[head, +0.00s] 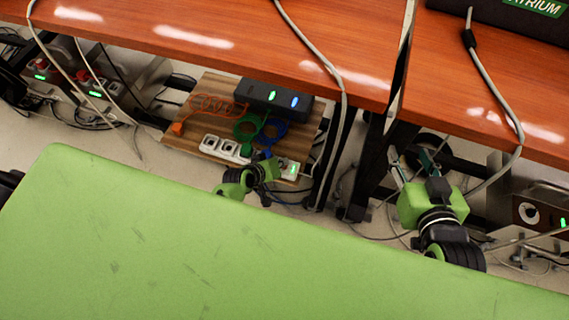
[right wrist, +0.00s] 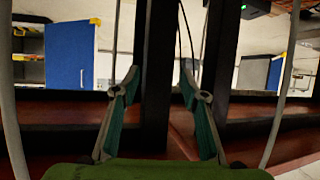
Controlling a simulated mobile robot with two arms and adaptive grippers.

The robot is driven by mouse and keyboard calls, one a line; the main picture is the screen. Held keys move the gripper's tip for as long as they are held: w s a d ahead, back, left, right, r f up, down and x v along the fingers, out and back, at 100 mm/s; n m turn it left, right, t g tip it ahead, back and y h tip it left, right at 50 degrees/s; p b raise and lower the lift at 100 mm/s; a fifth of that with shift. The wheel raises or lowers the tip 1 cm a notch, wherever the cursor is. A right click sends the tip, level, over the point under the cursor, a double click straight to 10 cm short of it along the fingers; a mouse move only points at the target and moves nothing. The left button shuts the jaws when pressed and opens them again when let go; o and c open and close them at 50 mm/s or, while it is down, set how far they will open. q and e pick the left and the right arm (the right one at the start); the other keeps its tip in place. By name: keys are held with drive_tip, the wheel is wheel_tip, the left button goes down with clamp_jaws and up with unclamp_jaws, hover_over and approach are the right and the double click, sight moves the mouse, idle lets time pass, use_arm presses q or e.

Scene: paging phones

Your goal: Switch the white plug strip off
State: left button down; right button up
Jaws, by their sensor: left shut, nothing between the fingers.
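The white plug strip (head: 222,147) lies on a wooden board on the floor below the orange desk. Its sockets show at its left part, and a lit green switch (head: 292,168) shows at its right end. My left gripper (head: 277,163) is shut and empty, over the strip just left of the lit switch. It hides the middle of the strip, and I cannot tell whether it touches. My right gripper (head: 424,158) is open and empty, well to the right under the desk. Its spread fingers also show in the right wrist view (right wrist: 157,92).
On the wooden board (head: 180,141) are a black box (head: 272,98) with green and blue lights, an orange coiled cord (head: 215,104) and green and blue cable loops. Other lit strips stand far left and right. Cables hang from the desk (head: 230,35); dark desk legs stand between my grippers.

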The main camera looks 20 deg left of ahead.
use_arm(q)
drive_tip(key=shift+f, duration=0.15)
use_arm(e)
drive_tip(key=shift+w+a+r+t, duration=0.2)
drive_tip(key=shift+w+r+t, duration=0.2)
drive_tip(key=shift+r, duration=0.25)
idle(0.4)
use_arm(q)
drive_tip(key=shift+r, duration=0.25)
drive_tip(key=shift+r+p, duration=0.1)
drive_tip(key=shift+p, duration=0.2)
drive_tip(key=shift+r+p, duration=0.3)
use_arm(e)
drive_tip(key=s+d+f+g, duration=0.2)
drive_tip(key=s+f+g, duration=0.2)
drive_tip(key=s+f, duration=0.1)
drive_tip(key=shift+s+d+f+h, duration=0.15)
drive_tip(key=shift+s+f+h, duration=0.2)
drive_tip(key=shift+f, duration=0.35)
